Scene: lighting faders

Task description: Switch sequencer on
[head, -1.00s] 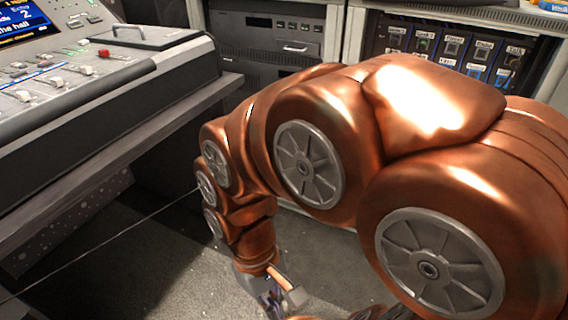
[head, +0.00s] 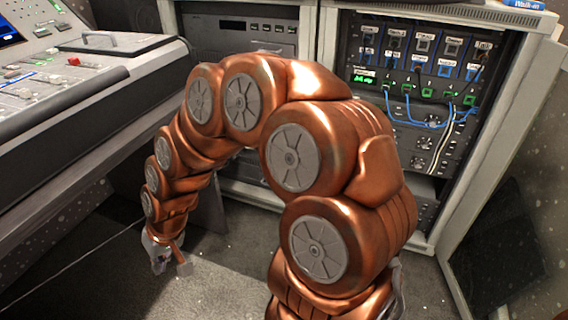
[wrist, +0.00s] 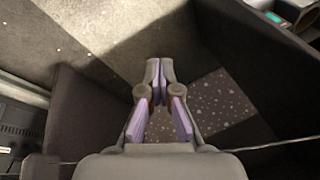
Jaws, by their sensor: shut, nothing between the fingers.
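An equipment rack (head: 343,125) stands at the right in the head view. Its upper panel holds two rows of small labelled modules (head: 424,44), with a small green lit display (head: 364,78) at the panel's lower left. The labels are too small to read surely, so I cannot tell which part is the sequencer. My gripper (head: 160,264) hangs low over the carpet at the left, well away from the rack. In the wrist view my gripper (wrist: 160,68) points down with its fingertips together and nothing between them. The rack panel does not show clearly in the wrist view.
A lighting desk (head: 90,85) with faders stands at the left. A grey cabinet (head: 250,25) with a drive-like unit is behind my arm. Blue and white cables (head: 400,122) hang across the rack front. An open rack door (head: 500,240) stands at the right. Carpet (head: 225,270) is clear between.

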